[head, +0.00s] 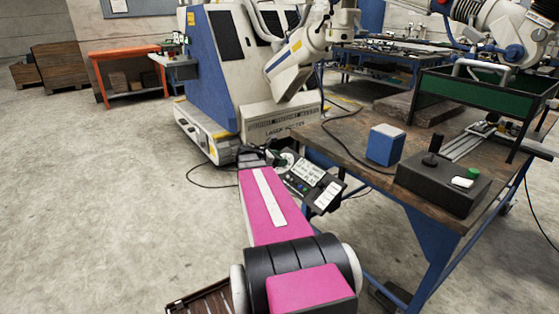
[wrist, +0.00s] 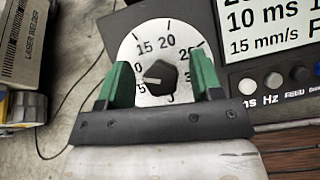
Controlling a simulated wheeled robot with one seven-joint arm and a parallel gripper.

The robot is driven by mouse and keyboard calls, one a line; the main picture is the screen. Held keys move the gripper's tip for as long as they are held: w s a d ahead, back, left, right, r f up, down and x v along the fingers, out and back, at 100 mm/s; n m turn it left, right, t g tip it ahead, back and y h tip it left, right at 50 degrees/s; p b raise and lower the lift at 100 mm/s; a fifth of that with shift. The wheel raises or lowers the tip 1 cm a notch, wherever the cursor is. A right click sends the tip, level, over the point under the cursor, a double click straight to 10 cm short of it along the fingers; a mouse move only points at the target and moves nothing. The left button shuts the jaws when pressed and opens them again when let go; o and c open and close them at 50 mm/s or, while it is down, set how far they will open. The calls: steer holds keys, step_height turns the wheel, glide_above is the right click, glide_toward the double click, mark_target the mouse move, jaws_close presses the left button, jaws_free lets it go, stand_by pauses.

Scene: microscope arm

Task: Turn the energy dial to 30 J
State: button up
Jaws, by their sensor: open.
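The energy dial is a black knob (wrist: 161,76) on a round white scale plate (wrist: 158,34) in the wrist view. The numbers 15 and 20 are readable at the top; others are partly hidden by the fingers and the gripper body. A pale mark on the knob points left and slightly down, toward the low-number side. My gripper (wrist: 161,78) is open, with one green finger on each side of the knob and a gap on both sides. In the head view my gripper (head: 256,154) is beside the control panel (head: 307,172), and the knob is too small to read.
A display (wrist: 264,35) showing 10 ms and 15 mm/s, with small knobs below it, is right of the dial. The wooden workbench (head: 335,146) holds a blue box (head: 385,144) and a black control box (head: 442,183).

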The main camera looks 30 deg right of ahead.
steer(key=shift+d, duration=0.1)
steer(key=c, duration=0.9)
steer(key=shift+c, duration=0.2)
